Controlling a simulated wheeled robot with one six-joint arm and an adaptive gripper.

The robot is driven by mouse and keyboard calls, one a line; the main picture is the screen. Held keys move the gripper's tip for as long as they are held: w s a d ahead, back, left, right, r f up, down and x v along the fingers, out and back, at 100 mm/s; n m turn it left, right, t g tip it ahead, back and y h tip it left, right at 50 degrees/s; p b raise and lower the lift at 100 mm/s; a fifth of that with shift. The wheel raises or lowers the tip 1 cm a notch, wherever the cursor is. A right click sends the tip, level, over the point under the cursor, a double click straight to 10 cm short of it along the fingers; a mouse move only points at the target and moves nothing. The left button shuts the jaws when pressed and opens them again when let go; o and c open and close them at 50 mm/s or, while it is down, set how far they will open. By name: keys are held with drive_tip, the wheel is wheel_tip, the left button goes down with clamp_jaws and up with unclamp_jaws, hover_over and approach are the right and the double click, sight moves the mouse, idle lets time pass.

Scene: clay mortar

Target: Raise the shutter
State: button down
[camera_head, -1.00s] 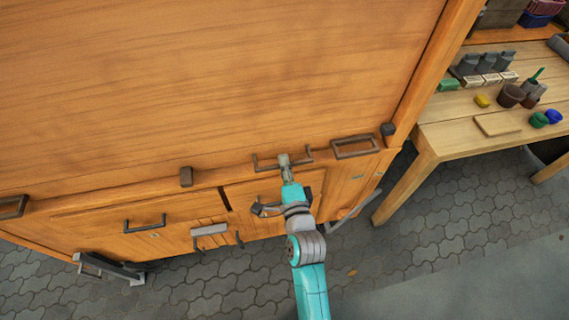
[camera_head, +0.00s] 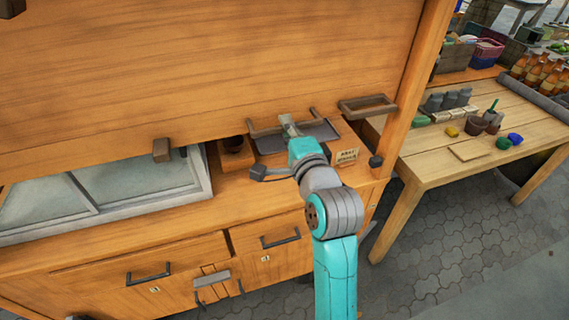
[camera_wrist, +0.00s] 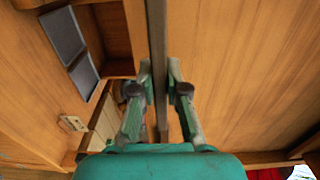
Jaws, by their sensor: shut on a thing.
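The shutter (camera_head: 230,80) is a large wooden panel that fills the upper part of the head view. Its lower edge stands above the wooden counter (camera_head: 232,192), with an open gap between them. It also shows as wood on the right in the wrist view (camera_wrist: 245,60). My gripper (camera_head: 287,121) is shut on the dark bar handle (camera_head: 264,132) low on the shutter. In the wrist view the bar (camera_wrist: 157,35) runs between the two fingers of my gripper (camera_wrist: 161,78).
A glass-topped case (camera_head: 130,182) and a small sign (camera_head: 346,156) show through the gap. Drawers are below the counter. A wooden side table (camera_head: 435,155) with pots stands right, over paved floor.

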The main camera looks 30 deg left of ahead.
wheel_tip(320, 180, up, 32)
drive_tip(key=shift+f, duration=0.25)
drive_tip(key=shift+r, duration=0.1)
drive_tip(key=c, duration=1.2)
unclamp_jaws()
drive_tip(key=shift+o, duration=0.2)
drive_tip(key=shift+f, duration=0.2)
drive_tip(key=v, duration=1.2)
drive_tip(key=shift+f, duration=0.1)
